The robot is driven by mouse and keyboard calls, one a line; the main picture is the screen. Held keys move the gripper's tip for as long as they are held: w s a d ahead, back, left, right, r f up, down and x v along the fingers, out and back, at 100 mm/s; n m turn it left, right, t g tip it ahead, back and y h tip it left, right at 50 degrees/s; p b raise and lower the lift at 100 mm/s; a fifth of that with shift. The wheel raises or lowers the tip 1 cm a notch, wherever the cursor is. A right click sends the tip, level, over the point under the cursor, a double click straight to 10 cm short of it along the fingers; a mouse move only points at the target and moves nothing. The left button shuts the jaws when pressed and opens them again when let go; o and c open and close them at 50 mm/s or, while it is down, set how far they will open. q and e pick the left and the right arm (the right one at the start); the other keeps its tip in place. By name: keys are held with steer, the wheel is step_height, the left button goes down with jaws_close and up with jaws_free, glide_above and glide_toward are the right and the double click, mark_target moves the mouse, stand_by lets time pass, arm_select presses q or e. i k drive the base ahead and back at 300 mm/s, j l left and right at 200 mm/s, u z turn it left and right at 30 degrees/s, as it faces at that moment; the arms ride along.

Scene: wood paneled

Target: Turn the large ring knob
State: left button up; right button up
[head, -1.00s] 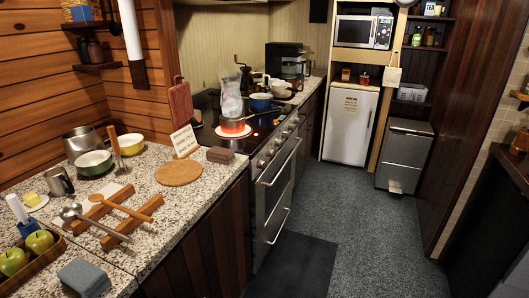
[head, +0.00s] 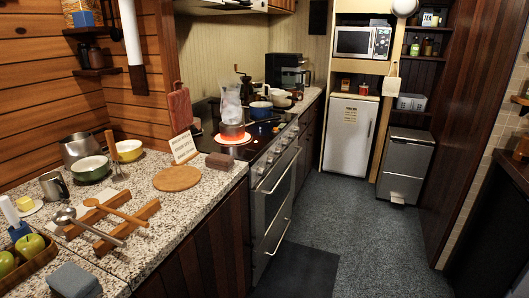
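The stove (head: 275,188) stands along the left counter run, with a black glass top and a steel front. A row of several knobs (head: 269,160) runs along its front edge above the oven handle. The knobs are small in the picture; I cannot tell which is the large ring knob or how each is turned. A red pot (head: 232,132) stands on a burner with an orange-red glowing ring (head: 246,139). A pale, translucent shape, perhaps steam, rises above the pot. Neither of my grippers is in view.
The granite counter (head: 185,205) at left holds a round board (head: 177,178), a sign (head: 183,148), a brown block (head: 220,161), bowls and a ladle rack. A dark mat (head: 298,272) lies before the stove. The grey floor (head: 355,225) is clear towards the white fridge (head: 350,135).

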mark_target(260, 171)
steer(key=z, duration=1.05)
steer(key=i+z, duration=0.3)
steer(key=i, duration=2.35)
steer(key=i+u, duration=0.1)
steer(key=i, duration=0.6)
steer(key=i+l+u, duration=0.1)
steer(key=i, duration=0.6)
steer(key=i+u, duration=0.15)
steer(key=u, duration=1.4)
